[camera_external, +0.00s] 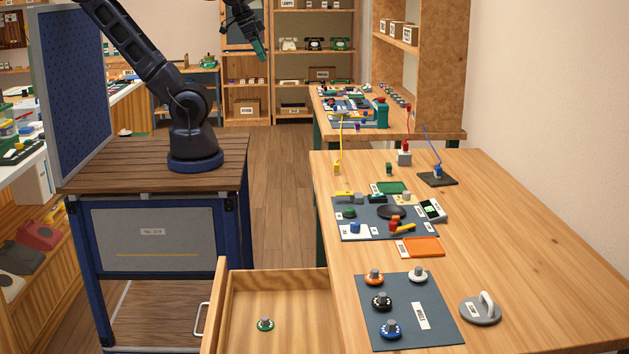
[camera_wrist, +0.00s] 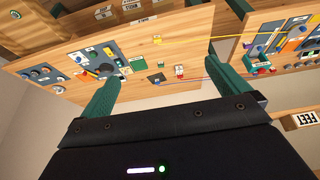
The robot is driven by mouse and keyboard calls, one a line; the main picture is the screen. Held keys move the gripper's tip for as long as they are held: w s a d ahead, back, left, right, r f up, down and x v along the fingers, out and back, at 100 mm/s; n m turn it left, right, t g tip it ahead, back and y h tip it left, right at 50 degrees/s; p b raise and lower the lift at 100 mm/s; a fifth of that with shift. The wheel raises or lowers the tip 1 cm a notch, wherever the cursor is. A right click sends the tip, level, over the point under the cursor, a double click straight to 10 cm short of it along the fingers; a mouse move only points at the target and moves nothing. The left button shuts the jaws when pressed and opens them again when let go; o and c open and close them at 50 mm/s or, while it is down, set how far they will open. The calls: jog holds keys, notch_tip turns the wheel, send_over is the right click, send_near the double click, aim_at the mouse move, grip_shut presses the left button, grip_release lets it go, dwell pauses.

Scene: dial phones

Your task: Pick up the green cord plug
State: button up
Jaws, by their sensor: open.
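A small green block (camera_external: 389,168), which looks like the green cord plug, stands on the near wooden table, between the yellow plug (camera_external: 337,168) and the red plug's white base (camera_external: 404,158). I see no cord on it clearly. In the wrist view it is too small to make out surely; a tiny dark green spot (camera_wrist: 161,63) may be it. My gripper (camera_external: 262,50) is high up at the top of the external view, left of and well away from the tables. Its teal fingers (camera_wrist: 163,70) are spread apart with nothing between them.
A blue plug (camera_external: 438,172) sits on a dark pad, its cord rising. A dark mat (camera_external: 350,232) with small parts and a green tray (camera_external: 391,188) lie nearer. An open drawer (camera_external: 280,300) juts out at front.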

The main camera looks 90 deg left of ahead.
jog(key=c, duration=1.2)
jog(key=shift+c, duration=0.2)
jog(key=m+g+h, duration=0.5)
jog(key=m, duration=1.4)
send_over(389, 164)
jog(key=a, duration=0.4)
notch_tip(389, 164, down, 29)
jog(key=shift+y, duration=0.3)
jog(key=shift+x, duration=5.3)
